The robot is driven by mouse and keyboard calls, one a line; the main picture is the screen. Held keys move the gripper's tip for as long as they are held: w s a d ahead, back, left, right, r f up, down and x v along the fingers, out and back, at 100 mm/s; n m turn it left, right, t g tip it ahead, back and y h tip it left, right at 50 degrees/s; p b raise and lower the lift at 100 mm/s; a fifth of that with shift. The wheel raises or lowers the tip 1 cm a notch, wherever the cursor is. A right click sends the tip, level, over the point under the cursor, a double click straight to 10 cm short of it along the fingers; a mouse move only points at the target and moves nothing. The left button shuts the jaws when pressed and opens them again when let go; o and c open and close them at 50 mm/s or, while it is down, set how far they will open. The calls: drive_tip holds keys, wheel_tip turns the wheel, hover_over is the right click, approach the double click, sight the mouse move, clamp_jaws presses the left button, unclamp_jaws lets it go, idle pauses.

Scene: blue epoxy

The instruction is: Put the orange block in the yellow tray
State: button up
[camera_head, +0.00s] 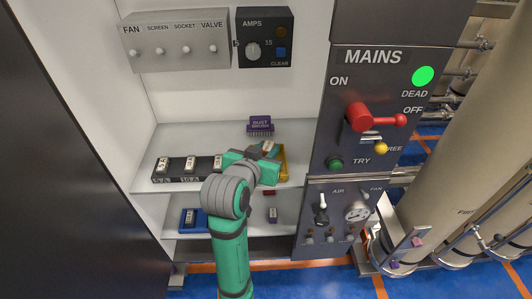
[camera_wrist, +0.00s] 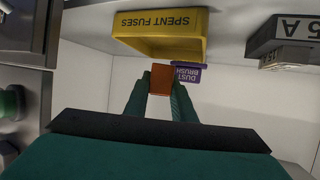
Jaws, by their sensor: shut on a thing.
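The orange block (camera_wrist: 160,79) is between the two green fingers of my gripper (camera_wrist: 160,90) in the wrist view. My gripper is shut on it. The yellow tray (camera_wrist: 165,47), labelled SPENT FUSES, is just beyond the fingertips in the wrist view. In the head view, the yellow tray (camera_head: 285,165) stands on the upper shelf, partly hidden by my arm's end. I cannot tell from these views whether the block is over the tray or beside it. The block is not clear in the head view.
A purple dust brush holder (camera_head: 260,125) stands behind the tray. A dark fuse rack (camera_head: 180,168) is on the shelf to the left. The MAINS panel (camera_head: 372,110) borders the shelves at right.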

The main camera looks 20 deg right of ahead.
drive_tip(key=shift+w+d+f, duration=0.1)
drive_tip(key=shift+w+f, duration=0.15)
drive_tip(key=shift+f, duration=0.1)
drive_tip(key=f, duration=0.3)
drive_tip(key=shift+w, duration=0.4)
drive_tip(key=shift+s+d+f, duration=0.1)
drive_tip(key=shift+f, duration=0.2)
drive_tip(key=shift+f, duration=0.15)
drive_tip(key=o, duration=1.1)
drive_tip(key=shift+c, duration=0.2)
